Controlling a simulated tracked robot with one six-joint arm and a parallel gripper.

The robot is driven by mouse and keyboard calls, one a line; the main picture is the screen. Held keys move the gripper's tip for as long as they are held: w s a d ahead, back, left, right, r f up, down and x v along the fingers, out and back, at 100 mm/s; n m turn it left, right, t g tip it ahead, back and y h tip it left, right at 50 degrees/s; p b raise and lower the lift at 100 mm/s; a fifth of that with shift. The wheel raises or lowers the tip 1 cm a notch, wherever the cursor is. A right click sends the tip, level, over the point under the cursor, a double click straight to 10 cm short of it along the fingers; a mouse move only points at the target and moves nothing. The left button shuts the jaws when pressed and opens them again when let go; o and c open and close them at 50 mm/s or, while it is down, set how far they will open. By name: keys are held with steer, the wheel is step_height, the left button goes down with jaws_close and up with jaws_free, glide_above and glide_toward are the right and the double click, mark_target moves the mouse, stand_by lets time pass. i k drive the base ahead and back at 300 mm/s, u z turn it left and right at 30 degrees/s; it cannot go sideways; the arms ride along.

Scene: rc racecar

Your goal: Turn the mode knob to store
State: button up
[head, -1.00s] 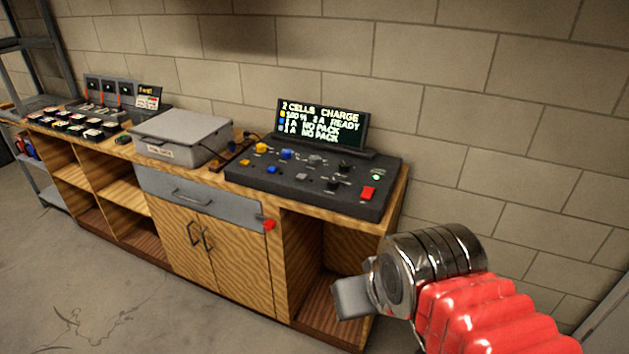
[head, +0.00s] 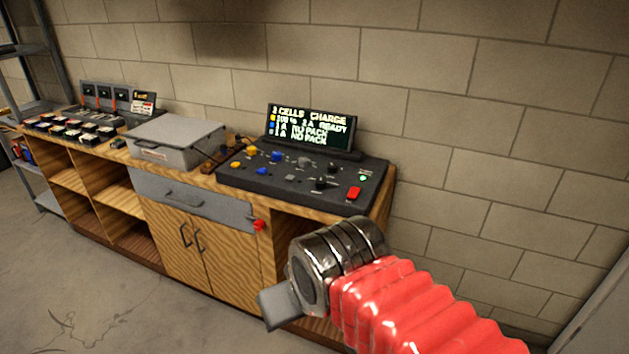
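The dark charger console (head: 240,182) sits on the wooden bench top. Several small knobs and buttons in yellow, blue, grey and black stand on its sloped face, including a grey knob (head: 304,162) and a black knob (head: 320,184). Their labels are too small to read, so I cannot tell which is the mode knob. The screen (head: 311,126) reads "2 CELLS CHARGE", with one line showing "READY" and others "NO PACK". My gripper (head: 278,304) is in front of the bench, lower than the console and apart from it. Its fingers show edge-on, and their opening is unclear.
A red button (head: 353,193) and a small green light are at the console's right end. A grey lidded box (head: 170,135) stands left of the console. A red-tipped thing (head: 259,225) sticks out by the drawer (head: 190,200). Air above the console is clear.

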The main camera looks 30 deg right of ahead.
mark_target(320, 183)
steer(key=z, duration=0.05)
steer(key=i, duration=1)
steer(key=u, duration=0.05)
